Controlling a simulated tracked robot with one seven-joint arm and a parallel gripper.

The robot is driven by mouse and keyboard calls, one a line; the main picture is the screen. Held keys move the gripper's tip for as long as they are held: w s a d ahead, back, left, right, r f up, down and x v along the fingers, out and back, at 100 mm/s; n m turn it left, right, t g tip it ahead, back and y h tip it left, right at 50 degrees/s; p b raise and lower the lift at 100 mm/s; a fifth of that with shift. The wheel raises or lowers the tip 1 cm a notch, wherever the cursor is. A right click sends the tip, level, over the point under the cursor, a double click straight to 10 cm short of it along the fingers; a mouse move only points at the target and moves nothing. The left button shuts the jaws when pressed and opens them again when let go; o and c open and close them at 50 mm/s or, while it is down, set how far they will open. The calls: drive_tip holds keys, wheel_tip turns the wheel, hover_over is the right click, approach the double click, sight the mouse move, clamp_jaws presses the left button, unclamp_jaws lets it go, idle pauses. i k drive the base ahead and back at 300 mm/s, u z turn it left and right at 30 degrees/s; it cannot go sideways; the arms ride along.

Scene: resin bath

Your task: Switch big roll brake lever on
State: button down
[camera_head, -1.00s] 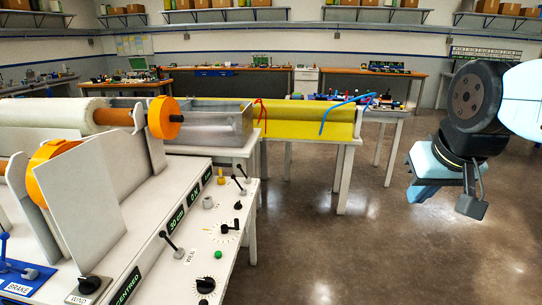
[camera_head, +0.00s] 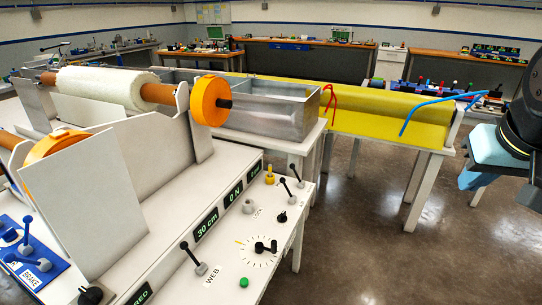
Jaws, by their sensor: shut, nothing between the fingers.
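A blue panel (camera_head: 52,262) labelled BRAKE sits at the lower left of the machine, cut by the picture edge. On it one blue lever (camera_head: 27,236) stands roughly upright, and a second blue lever (camera_head: 28,261) lies low, close to the BRAKE label. I cannot tell which lever belongs to the big roll. A white roll (camera_head: 105,87) on a brown core lies behind, with an orange disc at its right end. My gripper is out of view; only part of my arm shows at the right edge.
A white control table with a black lever (camera_head: 190,257) by WEB, a dial (camera_head: 262,246) and a green button (camera_head: 243,282) fills the foreground. A metal tank (camera_head: 270,110) and yellow trough (camera_head: 390,115) stand behind. The floor at lower right is clear.

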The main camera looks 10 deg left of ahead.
sight(292, 165)
drive_tip(key=u, duration=0.25)
drive_tip(key=i, duration=0.7)
drive_tip(key=u, duration=0.4)
drive_tip(key=k, duration=0.9)
drive_tip(key=u, duration=0.2)
drive_tip(key=i, duration=0.9)
drive_tip(key=z, duration=0.05)
